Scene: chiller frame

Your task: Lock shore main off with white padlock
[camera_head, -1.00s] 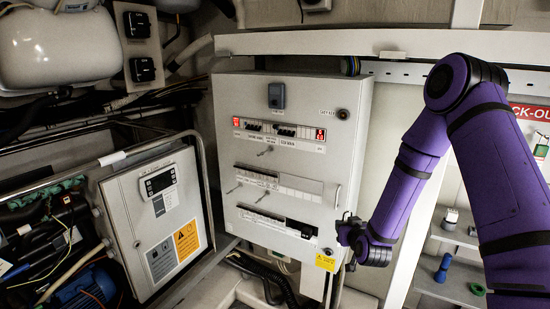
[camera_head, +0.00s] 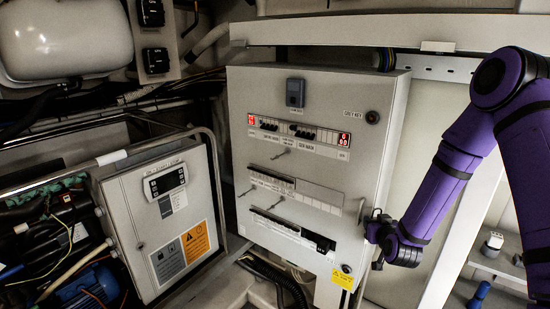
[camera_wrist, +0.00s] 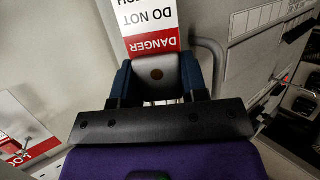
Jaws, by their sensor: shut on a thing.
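My gripper (camera_head: 374,229) is at the lower right edge of the grey electrical panel (camera_head: 255,218), beside its small door handle (camera_head: 361,210). The shackle is hidden. The panel bears rows of breakers (camera_head: 295,133) with small toggles. I cannot read which one is the shore main.
A grey controller box (camera_head: 160,222) stands left of the panel. A yellow label (camera_head: 343,280) is at the panel's lower right. A shelf at the right holds a pale item (camera_head: 493,243) and a blue one (camera_head: 480,294). A pale beam (camera_head: 440,47) runs above.

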